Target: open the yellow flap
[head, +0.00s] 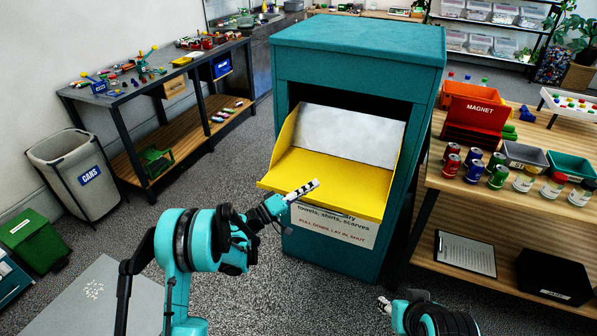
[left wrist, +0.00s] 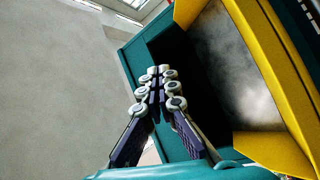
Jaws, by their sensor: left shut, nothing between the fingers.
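The yellow flap (head: 335,182) is tipped outward from the teal bin (head: 352,60), with its grey-white inner plate (head: 350,135) leaning back and a dark opening above it. It also shows at the right of the left wrist view (left wrist: 285,75). My left gripper (head: 316,184) is shut and empty, its tips appearing over the flap's front part in the head view; I cannot tell whether they touch. Its fingers meet in the left wrist view (left wrist: 157,80). My right gripper (head: 384,304) shows only a small part at the bottom, below the bin.
A wooden table (head: 433,178) with cans, jars and a red magnet box (head: 476,118) stands close to the bin's right. A dark workbench (head: 120,102) and a cans bin (head: 85,178) stand at left. Grey floor is clear between them and the teal bin.

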